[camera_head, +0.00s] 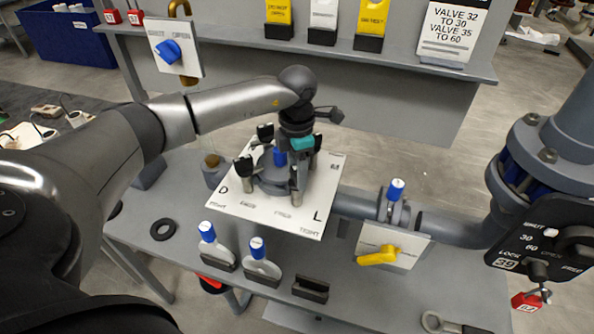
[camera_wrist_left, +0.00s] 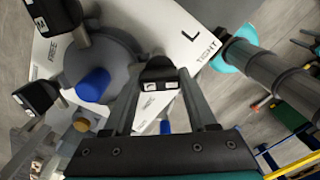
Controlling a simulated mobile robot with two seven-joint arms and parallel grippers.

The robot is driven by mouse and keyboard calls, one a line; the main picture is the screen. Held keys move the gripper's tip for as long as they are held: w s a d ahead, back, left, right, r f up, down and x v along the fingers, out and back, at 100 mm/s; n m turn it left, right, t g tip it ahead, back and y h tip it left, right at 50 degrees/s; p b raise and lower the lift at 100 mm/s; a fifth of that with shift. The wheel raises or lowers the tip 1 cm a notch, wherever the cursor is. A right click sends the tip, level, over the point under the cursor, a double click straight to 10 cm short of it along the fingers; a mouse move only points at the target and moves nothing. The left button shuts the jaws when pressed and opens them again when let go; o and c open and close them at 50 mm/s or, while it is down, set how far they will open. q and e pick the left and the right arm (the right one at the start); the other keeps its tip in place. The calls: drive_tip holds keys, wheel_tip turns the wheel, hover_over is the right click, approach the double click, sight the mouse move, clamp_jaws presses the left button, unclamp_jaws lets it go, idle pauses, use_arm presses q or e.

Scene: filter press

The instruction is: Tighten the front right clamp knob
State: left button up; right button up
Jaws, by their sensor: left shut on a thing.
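The filter press (camera_head: 270,180) is a round grey housing with a blue centre piece (camera_head: 279,157). It sits on a white plate (camera_head: 318,212) marked D, L and TIGHT. My left gripper (camera_head: 297,190) comes down over its front right side, near the letter L. In the left wrist view, the black-topped front right clamp knob (camera_wrist_left: 158,74) lies between the two fingers of my left gripper (camera_wrist_left: 158,88), which is shut on it. Two other black-topped knobs, one upper (camera_wrist_left: 55,14) and one lower (camera_wrist_left: 38,95), stand clear of the fingers. My right gripper is not in view.
A grey pipe with a yellow-handled valve (camera_head: 379,255) runs right from the press. A black ring (camera_head: 163,229) lies on the bench at left. A shelf (camera_head: 400,58) with cards is behind.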

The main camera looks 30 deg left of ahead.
use_arm(q)
drive_tip(key=shift+a+r+n, duration=0.1)
drive_tip(key=shift+n, duration=0.5)
drive_tip(key=o, duration=1.4)
drive_tip(key=shift+c, duration=0.2)
wheel_tip(320, 180, up, 15)
drive_tip(key=b, duration=0.1)
